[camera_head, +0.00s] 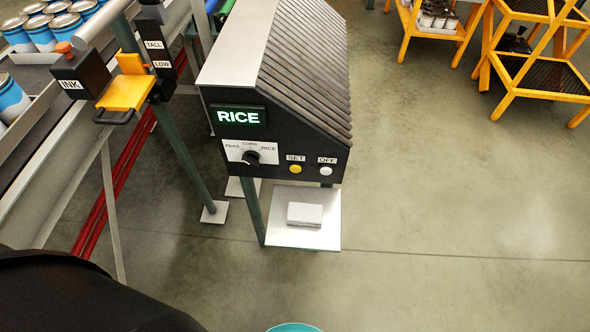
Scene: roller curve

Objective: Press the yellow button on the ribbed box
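The ribbed box (275,150) stands on legs at the centre, with a ribbed sloping top and a dark front panel. Its display (238,117) reads RICE in lit green letters. Below it a black knob (251,158) sits among the labels PEAS, CORN and RICE; its exact pointing is too small to tell. The yellow button (295,169) is under the SET label, and a white button (326,171) is under the OFF label to its right. Neither gripper shows in the head view. A dark shape at lower left hides part of the floor.
A conveyor frame (60,160) with blue cans (40,32) runs along the left. A black INK box (80,77) and yellow bracket (126,92) jut from it. A plate (318,234) holds a white block (305,214). Yellow racks (505,100) stand back right. Floor at right is clear.

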